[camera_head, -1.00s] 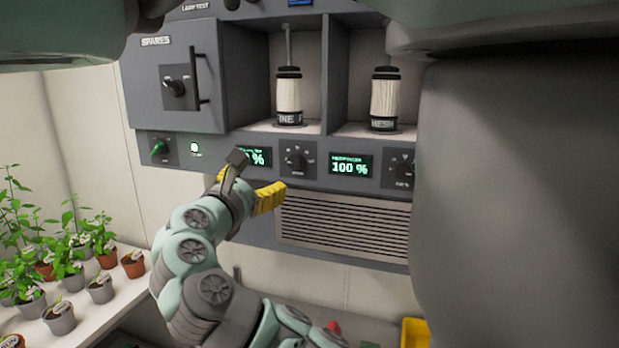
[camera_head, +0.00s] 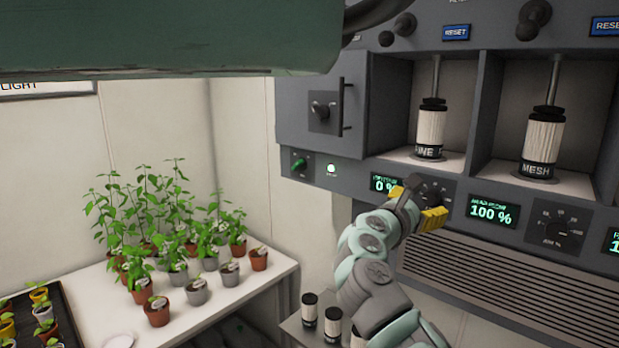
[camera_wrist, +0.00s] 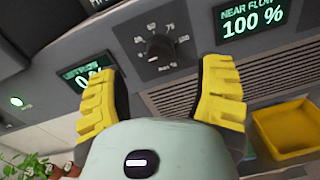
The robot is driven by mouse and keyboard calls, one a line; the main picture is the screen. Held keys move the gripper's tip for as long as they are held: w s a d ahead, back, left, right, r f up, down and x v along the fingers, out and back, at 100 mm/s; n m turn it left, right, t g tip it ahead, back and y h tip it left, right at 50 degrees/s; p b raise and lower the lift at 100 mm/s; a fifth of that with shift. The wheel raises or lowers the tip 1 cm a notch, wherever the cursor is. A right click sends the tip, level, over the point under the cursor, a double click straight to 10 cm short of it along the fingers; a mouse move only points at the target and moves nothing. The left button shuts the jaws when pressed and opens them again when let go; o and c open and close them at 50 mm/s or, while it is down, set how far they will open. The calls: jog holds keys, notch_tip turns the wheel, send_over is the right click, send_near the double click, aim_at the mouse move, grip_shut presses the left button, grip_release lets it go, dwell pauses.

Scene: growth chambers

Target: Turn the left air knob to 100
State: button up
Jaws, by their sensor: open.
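The left air knob (camera_wrist: 159,46) is a dark dial with a number scale, and shows ahead between my fingers in the wrist view. In the head view its panel (camera_head: 434,190) is partly hidden by my gripper. The display (camera_wrist: 90,78) to its left reads 0 %, partly covered by a finger. My gripper (camera_head: 420,203) has yellow finger pads and is open, just in front of and below the knob, apart from it. It also shows in the wrist view (camera_wrist: 162,95), with nothing between the fingers.
A second knob (camera_head: 563,229) sits right of a display (camera_head: 492,211) reading 100 %. A green switch (camera_head: 299,163) and lit white button (camera_head: 332,168) are at left. A vent grille (camera_head: 510,285) lies below. Potted plants stand on a white bench (camera_head: 262,284). A yellow bin (camera_wrist: 283,130) is lower right.

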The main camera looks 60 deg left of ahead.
aim_at(429, 198)
jog(key=shift+w+a+r+p, duration=0.15)
jog(key=shift+w+p, duration=0.1)
jog(key=shift+w, duration=0.45)
jog(key=shift+w+a+f+p, duration=0.1)
jog(key=shift+w+p, duration=0.1)
jog(key=shift+w, duration=0.55)
jog(key=shift+w+a+r+p, duration=0.15)
jog(key=shift+w+p, duration=0.1)
jog(key=shift+w, duration=0.45)
jog(key=shift+w+f, duration=0.2)
jog(key=shift+w, duration=0.05)
jog(key=shift+o, duration=0.3)
grip_shut()
